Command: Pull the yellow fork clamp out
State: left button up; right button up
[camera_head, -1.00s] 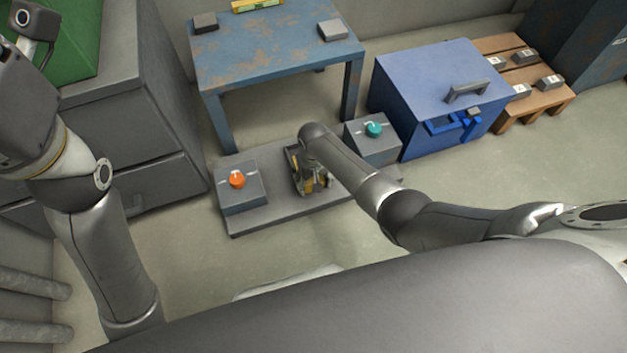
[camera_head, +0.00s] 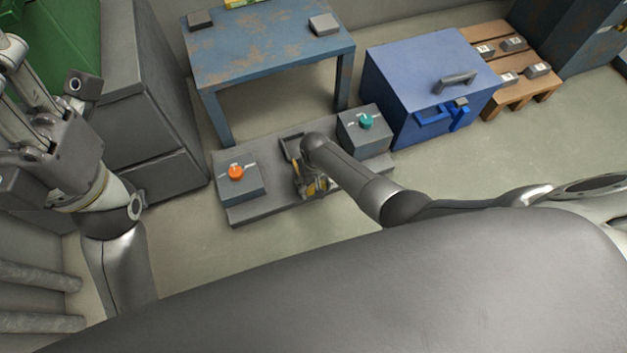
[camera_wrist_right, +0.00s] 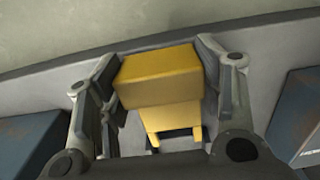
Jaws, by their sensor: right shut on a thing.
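The yellow fork clamp (camera_wrist_right: 160,80) sits between the fingers of my right gripper (camera_wrist_right: 163,95) in the right wrist view, with its two prongs pointing down in the picture. My right gripper (camera_head: 311,186) is shut on it. In the head view only small yellow parts of the clamp (camera_head: 322,185) show, low over the front part of the grey base plate (camera_head: 285,207). A dark grey holder (camera_head: 290,146) shows just behind the gripper, partly hidden by my right arm. The clamp looks apart from it. My left gripper (camera_head: 22,95) is at the left edge, partly cut off.
On the plate, a grey box with an orange knob (camera_head: 236,173) stands left of the gripper, and one with a teal knob (camera_head: 366,121) stands right. A rusty blue table (camera_head: 270,50), a blue cabinet (camera_head: 425,75) and a wooden pallet (camera_head: 515,65) stand behind. Floor in front is clear.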

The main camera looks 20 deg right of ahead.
jog(key=shift+s+f, duration=0.15)
jog(key=shift+s, duration=0.2)
jog(key=o, duration=1.4)
jog(key=shift+o, duration=0.2)
jog(key=shift+w, duration=0.1)
jog(key=shift+w+r, duration=0.15)
jog(key=shift+r, duration=0.75)
notch_tip(320, 180, up, 10)
jog(key=shift+r, duration=0.2)
